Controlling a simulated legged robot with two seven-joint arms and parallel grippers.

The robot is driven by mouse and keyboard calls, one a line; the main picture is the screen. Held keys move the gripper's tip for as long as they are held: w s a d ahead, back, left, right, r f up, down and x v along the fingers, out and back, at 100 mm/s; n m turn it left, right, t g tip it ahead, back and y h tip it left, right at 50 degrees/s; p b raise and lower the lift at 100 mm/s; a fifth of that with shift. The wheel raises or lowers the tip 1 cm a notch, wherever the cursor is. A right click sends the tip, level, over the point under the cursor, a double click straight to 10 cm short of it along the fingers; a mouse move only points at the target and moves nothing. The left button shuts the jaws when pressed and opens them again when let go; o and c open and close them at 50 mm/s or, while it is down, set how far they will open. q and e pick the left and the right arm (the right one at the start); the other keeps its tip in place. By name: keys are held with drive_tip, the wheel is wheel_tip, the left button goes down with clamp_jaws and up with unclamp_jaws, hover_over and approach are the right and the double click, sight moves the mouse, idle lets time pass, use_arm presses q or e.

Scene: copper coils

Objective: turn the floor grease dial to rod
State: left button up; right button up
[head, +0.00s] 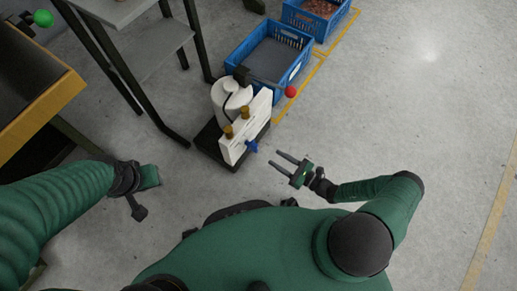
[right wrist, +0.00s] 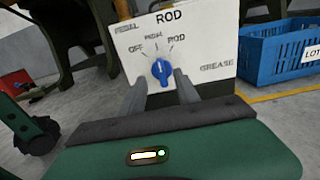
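The grease unit has a white upright panel (head: 247,132) on a black base, with a blue dial (head: 252,146) low on its face. In the right wrist view the blue dial (right wrist: 161,70) sits below the labels OFF, a middle word hard to read, and ROD. Its pale mark points roughly up, near the middle label. My right gripper (head: 273,158) is open and empty, its fingers aimed at the dial with a small gap before it. In the right wrist view its fingers (right wrist: 160,85) flank the dial's lower part. My left gripper (head: 145,192) is away at the left, its fingers unclear.
A white container (head: 231,97) and a lever with a red ball (head: 290,91) belong to the unit. A blue crate (head: 235,78) stands behind it, another (head: 290,14) farther back. A grey table (head: 158,52) and yellow-edged bench (head: 45,110) stand left. Floor at right is clear.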

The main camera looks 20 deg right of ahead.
drive_tip(key=b+x, duration=0.3)
drive_tip(key=x, duration=0.6)
drive_tip(key=shift+w+a, duration=0.25)
clamp_jaws()
